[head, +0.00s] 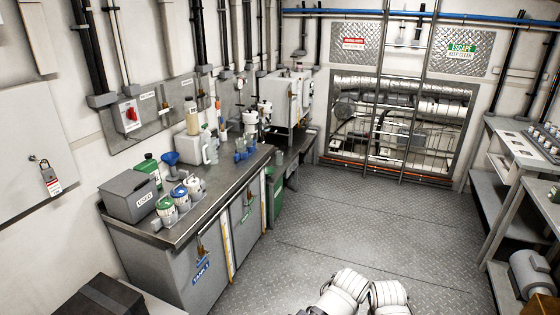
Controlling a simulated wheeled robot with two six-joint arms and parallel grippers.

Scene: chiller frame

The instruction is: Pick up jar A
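Several small jars stand upright in a pale tray (204,195) on the near part of the steel counter at left. One is a jar with a green-and-white top (166,210), one is a jar with a blue top (180,197), and one is a jar with a whitish top (194,187). Their labels are too small to read, so I cannot tell which one is jar A. White parts of my arms show at the bottom edge, on the floor side and well away from the jars. Neither gripper shows.
A grey box (130,196) and a green bottle (150,168) stand behind the jars, with a blue funnel (171,159) nearby. Further along are a white jug (208,147) and small blue items (242,152). The floor (350,220) is open; shelving (520,150) stands at right.

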